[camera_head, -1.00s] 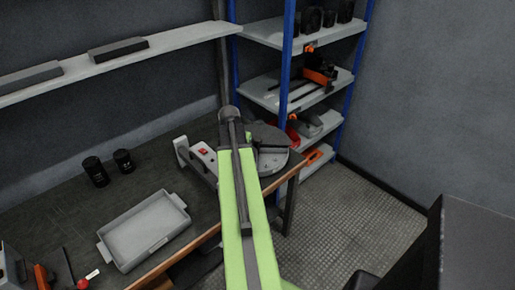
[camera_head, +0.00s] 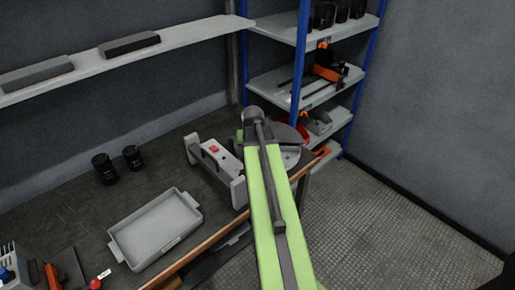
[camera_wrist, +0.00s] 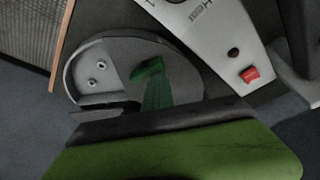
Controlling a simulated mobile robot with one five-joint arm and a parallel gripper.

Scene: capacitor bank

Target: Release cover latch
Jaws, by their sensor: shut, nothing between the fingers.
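A round grey capacitor housing (camera_head: 290,157) sits at the right end of the bench in the head view, partly hidden behind my green arm. In the wrist view the housing (camera_wrist: 78,82) has a dark round cover (camera_wrist: 112,52) over much of it. Two small metal terminals show in its light uncovered part. A green latch-like piece (camera_wrist: 149,69) lies on the cover, with a dark green strip below it. My gripper (camera_wrist: 160,122) shows as a dark bar and green body low in the wrist view. It is shut and empty; its fingertips are not clearly visible. Contact with the latch cannot be told.
A grey unit with a red switch (camera_head: 214,149) stands left of the housing; the switch also shows in the wrist view (camera_wrist: 250,74). A grey tray (camera_head: 155,232) and two black cylinders (camera_head: 104,168) are on the bench. Blue-framed shelves (camera_head: 303,65) stand behind. The floor at right is clear.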

